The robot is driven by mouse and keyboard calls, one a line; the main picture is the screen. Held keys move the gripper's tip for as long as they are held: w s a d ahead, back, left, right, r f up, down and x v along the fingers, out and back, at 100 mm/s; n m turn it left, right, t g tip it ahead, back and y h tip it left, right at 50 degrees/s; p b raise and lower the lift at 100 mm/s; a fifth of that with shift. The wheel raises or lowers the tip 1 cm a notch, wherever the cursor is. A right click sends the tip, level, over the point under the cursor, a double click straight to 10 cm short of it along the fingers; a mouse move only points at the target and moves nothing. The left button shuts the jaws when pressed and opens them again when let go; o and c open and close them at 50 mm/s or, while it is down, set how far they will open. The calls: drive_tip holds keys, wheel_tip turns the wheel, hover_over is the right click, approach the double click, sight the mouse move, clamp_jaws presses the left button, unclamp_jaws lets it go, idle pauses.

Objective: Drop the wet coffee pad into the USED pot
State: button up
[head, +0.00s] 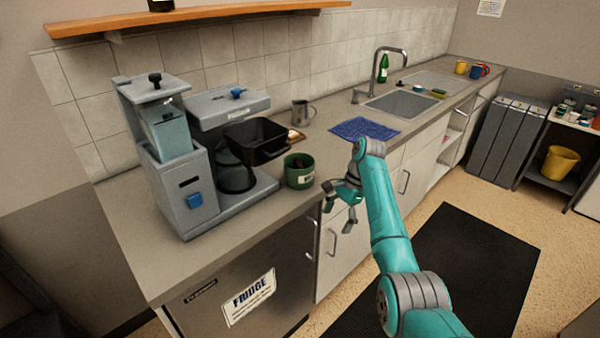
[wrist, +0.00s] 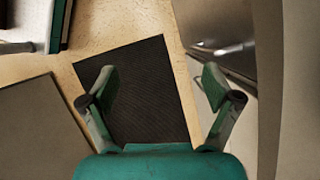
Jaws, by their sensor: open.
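A green pot (head: 299,174) with a pale label stands on the counter, right of the coffee machine. Its lettering is too small to read, and something dark shows inside. The grey coffee machine (head: 196,150) has a black filter basket (head: 257,141) jutting out at its front. I cannot make out a coffee pad in either view; the inside of the basket looks dark. My gripper (head: 338,206) is open and empty, in front of the counter edge, right of the green pot. In the wrist view my gripper (wrist: 158,80) has its fingers apart over the floor.
A metal jug (head: 302,112), a small brown item (head: 296,136) and a blue cloth (head: 364,129) lie around the pot's back and right. The sink (head: 402,104) is farther right. A black mat (head: 440,275) lies on the floor. The fridge (head: 245,290) is below the counter.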

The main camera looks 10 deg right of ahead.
drive_tip(key=shift+s+a+f+n+g, duration=0.15)
drive_tip(key=shift+s+f+n, duration=0.25)
drive_tip(key=shift+f, duration=0.35)
drive_tip(key=shift+s+f+n+g, duration=0.25)
drive_tip(key=shift+f+n, duration=0.2)
drive_tip(key=shift+f, duration=0.25)
drive_tip(key=shift+s+a+f+n+g, duration=0.1)
drive_tip(key=shift+s+f+n, duration=0.35)
drive_tip(key=shift+f, duration=0.3)
